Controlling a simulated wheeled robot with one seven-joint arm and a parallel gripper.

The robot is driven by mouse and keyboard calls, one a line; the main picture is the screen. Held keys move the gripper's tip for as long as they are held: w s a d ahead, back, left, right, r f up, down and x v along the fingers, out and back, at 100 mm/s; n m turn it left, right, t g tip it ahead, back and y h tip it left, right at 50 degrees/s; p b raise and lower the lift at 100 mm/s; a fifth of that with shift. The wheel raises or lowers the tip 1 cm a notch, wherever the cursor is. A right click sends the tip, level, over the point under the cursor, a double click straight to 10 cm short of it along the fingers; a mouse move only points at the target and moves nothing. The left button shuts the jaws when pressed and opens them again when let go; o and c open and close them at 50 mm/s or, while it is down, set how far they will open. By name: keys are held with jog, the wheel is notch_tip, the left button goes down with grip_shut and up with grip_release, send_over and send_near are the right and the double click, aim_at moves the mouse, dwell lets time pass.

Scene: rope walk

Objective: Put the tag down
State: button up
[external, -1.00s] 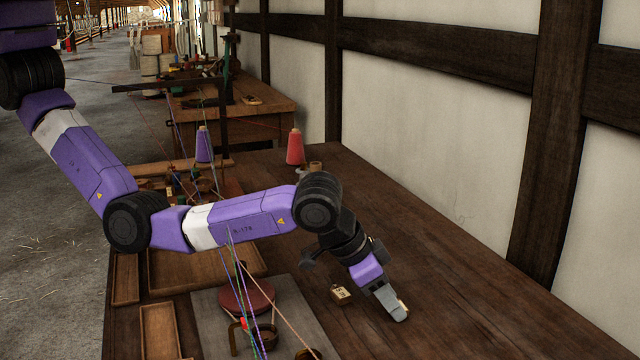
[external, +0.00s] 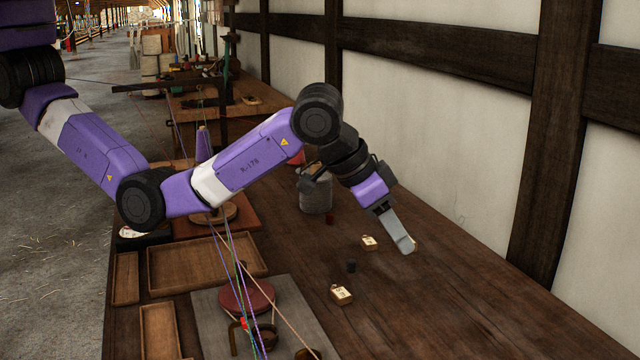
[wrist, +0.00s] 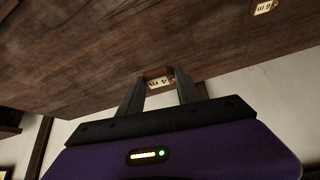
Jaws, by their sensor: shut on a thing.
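My gripper (external: 405,246) is at the right end of my arm, over the long dark bench, fingers pointing down and to the right. In the wrist view my gripper (wrist: 160,82) is shut on a small pale tag (wrist: 159,82) marked like "4 m", seen between the two fingertips. In the external view the fingers hide most of it. A second tag (external: 369,242) lies on the bench just left of the fingers, and a third tag (external: 341,294) lies nearer the camera. One tag reading like "6 m" shows in the wrist view (wrist: 264,7). I cannot tell the held tag's height above the wood.
A small dark cylinder (external: 351,266) stands between the loose tags. A dark red piece (external: 330,219) and a grey can (external: 316,198) stand behind. Wooden trays (external: 207,264) and stretched cords are at left. The bench right of the tags is clear up to the wall.

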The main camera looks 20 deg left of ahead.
notch_tip(320, 180, up, 6)
jog(key=shift+f, duration=0.1)
jog(key=shift+w+r, duration=0.2)
jog(key=w+a+f+n+t+y+p, duration=0.15)
jog(key=w+a+n+p, duration=0.3)
jog(key=w+a, duration=0.65)
jog(key=w+a+n+t+y+p, duration=0.1)
jog(key=w+a+n+y+p, duration=0.15)
jog(key=w+a+p, duration=0.6)
jog(key=w+a+n+y, duration=0.2)
jog(key=w+a+n, duration=0.2)
jog(key=a, duration=0.4)
jog(key=w+a+r+n+y+p, duration=0.1)
jog(key=w+a+n+y, duration=0.2)
jog(key=a, duration=0.5)
jog(key=w+a+n, duration=0.4)
jog(key=a+n, duration=0.1)
jog(key=a, duration=0.3)
jog(key=shift+g, duration=0.45)
jog(key=f, duration=0.9)
jog(key=f+b, duration=0.1)
jog(key=f, duration=0.9)
jog(key=shift+d+f, duration=0.2)
jog(key=shift+f, duration=0.1)
